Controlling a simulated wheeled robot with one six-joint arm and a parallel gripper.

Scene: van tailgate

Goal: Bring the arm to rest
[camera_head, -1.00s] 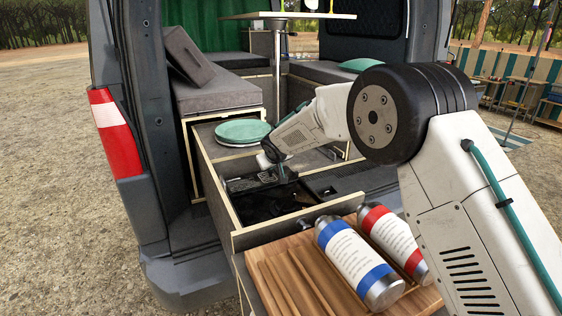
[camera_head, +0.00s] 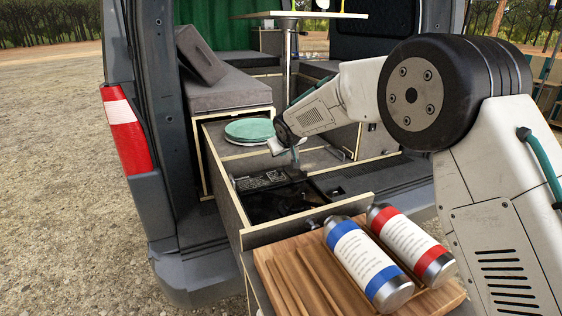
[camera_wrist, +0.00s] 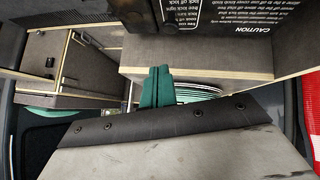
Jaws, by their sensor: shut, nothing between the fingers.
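My gripper (camera_head: 296,160) hangs from the arm above the open drawer (camera_head: 232,203), just right of the stacked plates. In the wrist view its teal fingers (camera_wrist: 157,88) are together with nothing between them. The arm is bent, its large black elbow joint at the right of the head view. The fingertips are small in the head view, and their exact height above the drawer is hard to tell.
A black item with printed text (camera_head: 262,181) lies in the drawer. Green-topped plates (camera_head: 249,130) are stacked behind it. A blue-banded bottle (camera_head: 368,264) and a red-banded bottle (camera_head: 410,244) lie on a slatted wooden board (camera_head: 285,283) in front. A table (camera_head: 300,15) stands inside the van.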

